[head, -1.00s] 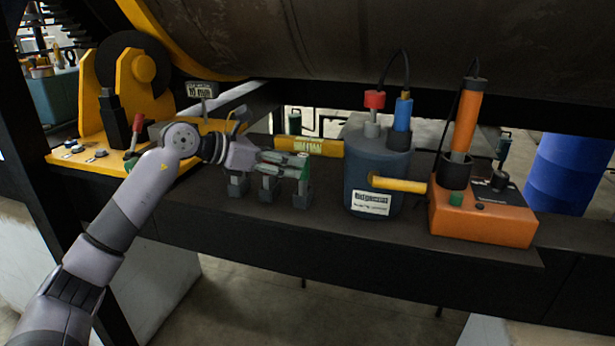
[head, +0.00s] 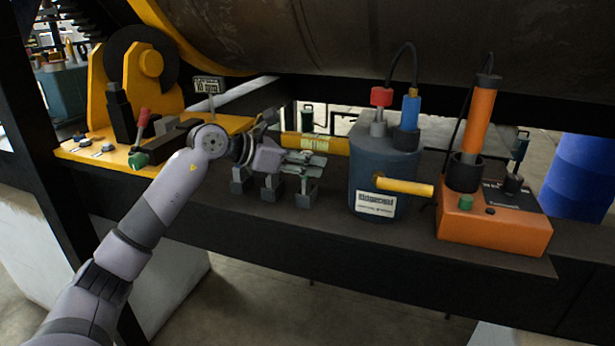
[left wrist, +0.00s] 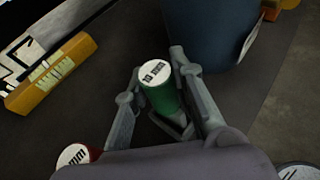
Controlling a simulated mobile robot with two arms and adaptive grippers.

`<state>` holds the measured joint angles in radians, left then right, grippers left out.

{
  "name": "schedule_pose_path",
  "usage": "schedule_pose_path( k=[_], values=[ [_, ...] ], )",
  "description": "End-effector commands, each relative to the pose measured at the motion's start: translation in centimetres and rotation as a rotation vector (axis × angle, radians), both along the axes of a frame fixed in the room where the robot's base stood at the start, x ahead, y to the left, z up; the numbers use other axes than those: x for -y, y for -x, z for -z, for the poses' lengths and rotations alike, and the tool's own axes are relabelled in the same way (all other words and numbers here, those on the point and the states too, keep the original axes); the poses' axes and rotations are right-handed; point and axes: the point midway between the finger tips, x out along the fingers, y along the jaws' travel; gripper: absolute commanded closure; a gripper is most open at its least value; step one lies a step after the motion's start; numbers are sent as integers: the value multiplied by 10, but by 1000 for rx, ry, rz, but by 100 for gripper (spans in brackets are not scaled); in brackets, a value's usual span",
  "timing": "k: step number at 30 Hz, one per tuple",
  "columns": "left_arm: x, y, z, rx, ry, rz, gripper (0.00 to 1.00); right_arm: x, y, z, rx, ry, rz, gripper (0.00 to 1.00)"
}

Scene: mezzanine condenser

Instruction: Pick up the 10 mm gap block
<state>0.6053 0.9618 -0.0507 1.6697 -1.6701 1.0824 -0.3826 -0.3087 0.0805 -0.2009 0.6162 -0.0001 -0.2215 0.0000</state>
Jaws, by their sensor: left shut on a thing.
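The 10 mm gap block is a green cylinder with a white top marked "10 mm"; it shows in the left wrist view (left wrist: 160,92). My left gripper (head: 312,164) has its fingers on both sides of it, shut on it, as the left wrist view also shows (left wrist: 158,68). In the head view the fingers mostly hide the block, above the rightmost of several small grey stands (head: 304,196). I cannot tell whether it is clear of that stand. A red block (left wrist: 75,156) with a white "mm" top is partly hidden at lower left. My right gripper is not in view.
A dark blue canister (head: 381,170) with a yellow side handle stands close right of the gripper. An orange box (head: 490,222) is farther right. A yellow bar (head: 318,144) lies behind. A yellow machine (head: 150,80) stands left. The bench's front edge is clear.

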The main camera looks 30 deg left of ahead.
Motion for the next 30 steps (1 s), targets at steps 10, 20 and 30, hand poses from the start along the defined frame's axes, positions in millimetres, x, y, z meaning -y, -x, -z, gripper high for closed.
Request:
schedule_pose_path(
  k=[10,20,30],
  values=[
    [0,0,0,0,0,-1,100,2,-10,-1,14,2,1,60],
    [0,0,-2,3,0,-1,100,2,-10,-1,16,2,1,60],
    [-1,0,-26,7,-2,-1,100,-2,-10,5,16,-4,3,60]
  ],
)
